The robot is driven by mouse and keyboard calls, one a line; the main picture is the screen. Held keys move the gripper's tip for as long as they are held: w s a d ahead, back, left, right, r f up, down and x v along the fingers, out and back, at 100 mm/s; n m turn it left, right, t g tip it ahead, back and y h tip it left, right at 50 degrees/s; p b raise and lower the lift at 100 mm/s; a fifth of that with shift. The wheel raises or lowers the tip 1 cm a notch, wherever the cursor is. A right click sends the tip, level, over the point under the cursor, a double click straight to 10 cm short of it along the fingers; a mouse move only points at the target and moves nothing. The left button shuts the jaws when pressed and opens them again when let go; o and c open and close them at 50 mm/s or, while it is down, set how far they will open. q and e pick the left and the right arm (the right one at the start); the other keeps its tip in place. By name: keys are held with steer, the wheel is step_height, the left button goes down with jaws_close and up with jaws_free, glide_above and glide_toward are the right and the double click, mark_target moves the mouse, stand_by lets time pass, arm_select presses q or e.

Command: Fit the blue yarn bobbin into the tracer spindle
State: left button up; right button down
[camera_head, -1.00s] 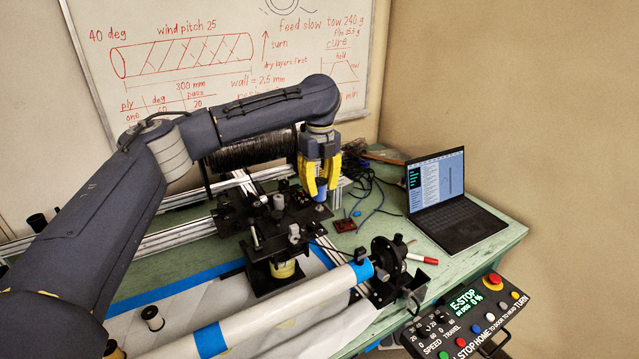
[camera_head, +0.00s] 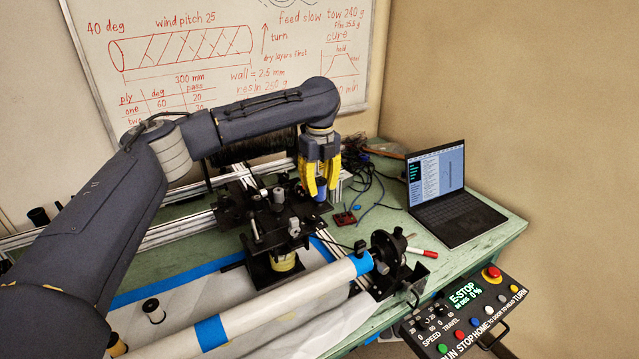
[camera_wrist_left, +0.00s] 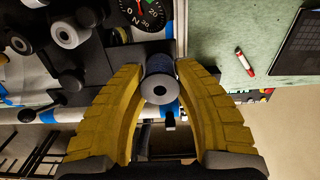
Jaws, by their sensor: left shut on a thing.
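My left gripper (camera_head: 320,194) hangs over the right end of the black carriage (camera_head: 262,232) in the head view, yellow fingers pointing down. It is shut on the small blue yarn bobbin (camera_head: 320,196), which shows between its fingertips. In the left wrist view the bobbin (camera_wrist_left: 160,82) sits between the two yellow fingers, its pale round end with a dark centre hole facing the camera. The fingers hide part of its sides. I cannot pick out the tracer spindle for certain among the carriage's black posts and knobs. My right gripper is not in view.
A white mandrel with blue tape (camera_head: 290,298) lies in front, ending at a black chuck (camera_head: 385,251). Cables (camera_head: 375,200), a red marker (camera_head: 422,253) and a laptop (camera_head: 440,198) are to the right. A control panel (camera_head: 465,318) stands at front right.

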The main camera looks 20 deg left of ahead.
arm_select(q)
steer(key=shift+f, duration=0.45)
steer(key=o, duration=1.2)
steer(key=shift+c, duration=0.2)
step_height(320, 180, up, 12)
steer(key=shift+d, duration=0.1)
